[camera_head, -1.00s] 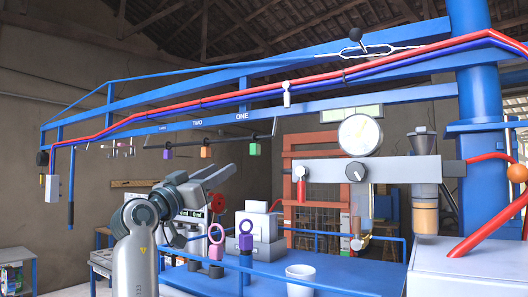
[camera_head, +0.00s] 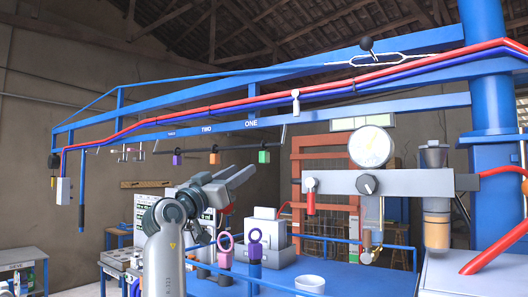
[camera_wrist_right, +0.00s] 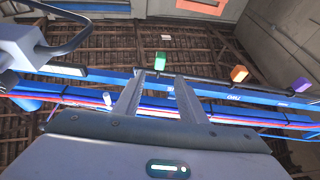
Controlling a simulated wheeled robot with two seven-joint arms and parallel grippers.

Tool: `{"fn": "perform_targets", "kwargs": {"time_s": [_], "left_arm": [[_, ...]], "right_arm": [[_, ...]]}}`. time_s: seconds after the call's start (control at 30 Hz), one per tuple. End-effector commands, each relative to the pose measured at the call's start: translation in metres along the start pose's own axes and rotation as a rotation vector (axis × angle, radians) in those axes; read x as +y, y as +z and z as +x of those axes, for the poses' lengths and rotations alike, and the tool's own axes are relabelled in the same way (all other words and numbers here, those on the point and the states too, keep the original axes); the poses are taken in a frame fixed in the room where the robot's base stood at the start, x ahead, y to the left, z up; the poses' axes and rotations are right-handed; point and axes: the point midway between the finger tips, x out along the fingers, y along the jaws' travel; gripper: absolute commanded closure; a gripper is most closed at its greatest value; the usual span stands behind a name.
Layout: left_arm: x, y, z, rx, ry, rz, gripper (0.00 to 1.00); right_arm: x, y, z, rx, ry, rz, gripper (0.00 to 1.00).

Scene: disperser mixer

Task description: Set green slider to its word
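The green slider (camera_head: 264,156) is a small block hanging from a thin dark rail under the blue beam, just right of and below the word ONE (camera_head: 251,125). The orange slider (camera_head: 214,158) and purple slider (camera_head: 177,159) hang further left on the rail. My right gripper (camera_head: 240,177) is left of and below the green slider in the head view, apart from it. In the right wrist view its two fingers are spread and empty, with the green slider (camera_wrist_right: 160,61) beyond the tips. My left gripper is not in view.
The word TWO (camera_head: 206,129) is on the beam, and a third word (camera_head: 171,133) left of it is too small to read surely. A grey bar with a dial gauge (camera_head: 370,147) stands right. A blue table (camera_head: 345,276) carries several items below.

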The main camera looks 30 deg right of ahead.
Motion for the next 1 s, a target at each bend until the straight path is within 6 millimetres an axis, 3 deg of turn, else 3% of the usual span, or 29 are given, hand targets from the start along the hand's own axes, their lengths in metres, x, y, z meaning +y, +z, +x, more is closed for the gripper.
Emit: {"fn": "perform_targets", "kwargs": {"time_s": [0.2,0.6,0.8,1.0], "left_arm": [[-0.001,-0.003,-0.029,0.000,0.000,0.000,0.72],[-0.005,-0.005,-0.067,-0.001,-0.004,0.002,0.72],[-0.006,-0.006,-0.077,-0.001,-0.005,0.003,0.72],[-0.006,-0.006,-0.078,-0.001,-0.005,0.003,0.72]], "right_arm": [[0.001,-0.005,0.044,-0.001,0.001,-0.002,0.62],[0.000,-0.003,0.109,-0.001,0.000,-0.002,0.62],[0.000,-0.002,0.126,0.000,0.000,-0.001,0.62],[0.000,0.001,0.130,0.000,-0.001,-0.001,0.62]]}}
